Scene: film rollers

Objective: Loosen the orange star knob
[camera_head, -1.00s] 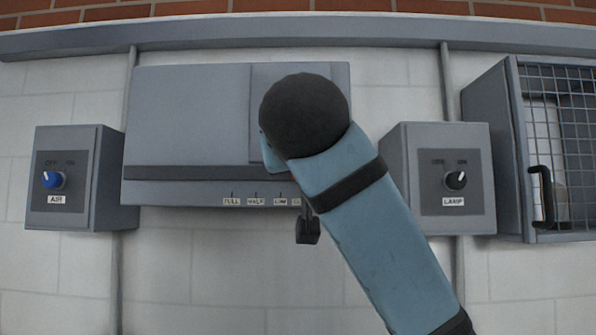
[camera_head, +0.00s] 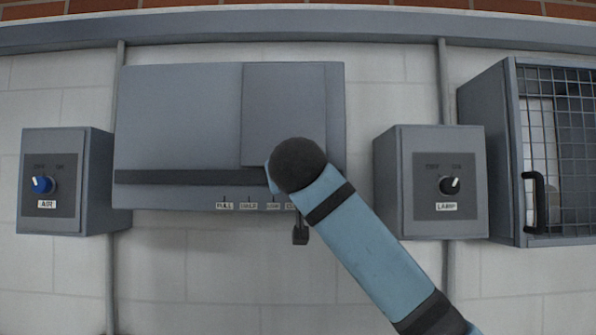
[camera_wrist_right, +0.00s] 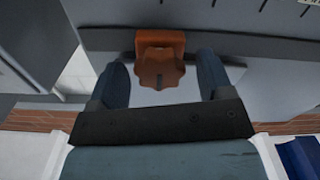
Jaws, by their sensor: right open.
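The orange star knob (camera_wrist_right: 160,62) shows in the right wrist view, under the grey cabinet's lower side. My right gripper (camera_wrist_right: 161,74) is open, with one dark blue finger on each side of the knob. A small gap shows on both sides, and I see no contact. In the head view my right arm crosses in front of the grey wall cabinet (camera_head: 180,120) and hides the knob and gripper. My left gripper is not in view.
A black lever (camera_head: 300,235) hangs below the cabinet, near several setting labels (camera_head: 248,205). The AIR box (camera_head: 68,180) is at left and the LAMP box (camera_head: 430,185) at right. A mesh-door cabinet (camera_head: 558,150) stands at far right.

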